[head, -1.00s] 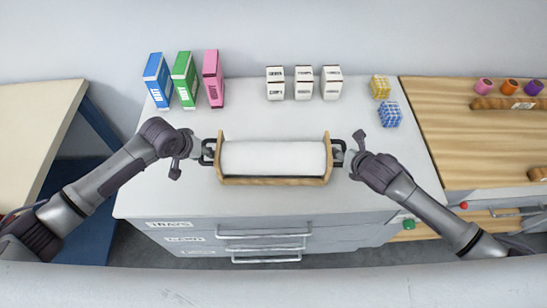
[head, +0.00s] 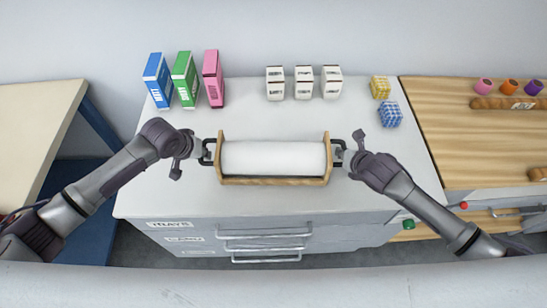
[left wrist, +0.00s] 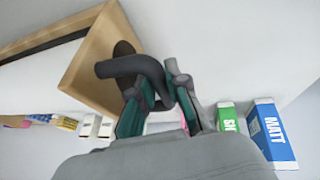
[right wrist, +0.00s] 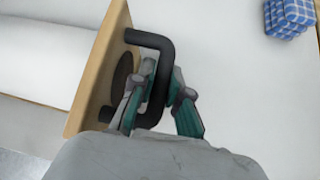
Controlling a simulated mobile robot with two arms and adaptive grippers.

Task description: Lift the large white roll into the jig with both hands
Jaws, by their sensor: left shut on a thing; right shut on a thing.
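The large white roll (head: 273,158) lies level between the end boards of a wooden frame, the jig (head: 272,181), on the light worktop. In the head view I see no clear gap under it. A black U-shaped handle stands out at each end. My left gripper (head: 206,151) is shut on the left handle, which shows in the left wrist view (left wrist: 125,67). My right gripper (head: 345,152) is shut on the right handle, which shows in the right wrist view (right wrist: 166,62).
Blue (head: 158,80), green (head: 185,79) and pink (head: 213,78) boxes stand behind to the left. Three small white boxes (head: 304,83) stand behind the roll. The worktop in front is clear.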

